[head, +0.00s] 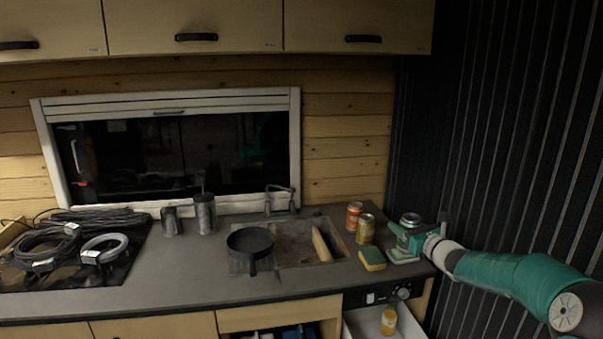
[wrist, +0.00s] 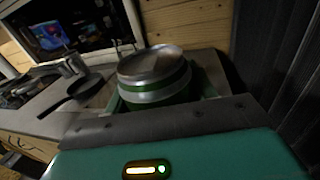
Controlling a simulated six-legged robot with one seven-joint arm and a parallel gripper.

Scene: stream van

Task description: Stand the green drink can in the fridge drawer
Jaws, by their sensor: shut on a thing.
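The green drink can (wrist: 155,78) fills the middle of the wrist view, with its silver lid up and green and silver bands on its side. My gripper (head: 406,238) is shut on it at the right end of the counter; the can's top (head: 410,219) shows in the head view. The can looks upright in the head view. I cannot tell whether its base touches the counter. The fridge drawer (head: 366,324) is pulled open below the counter at the right. A yellow-orange jar (head: 388,320) stands in it. The drawer's lower part is cut off by the frame.
An orange can (head: 354,216), a yellow can (head: 365,229) and a sponge (head: 373,260) are close left of my gripper. A sink (head: 296,244) and a black pan (head: 250,242) lie further left. A dark ribbed wall (head: 500,130) bounds the right side.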

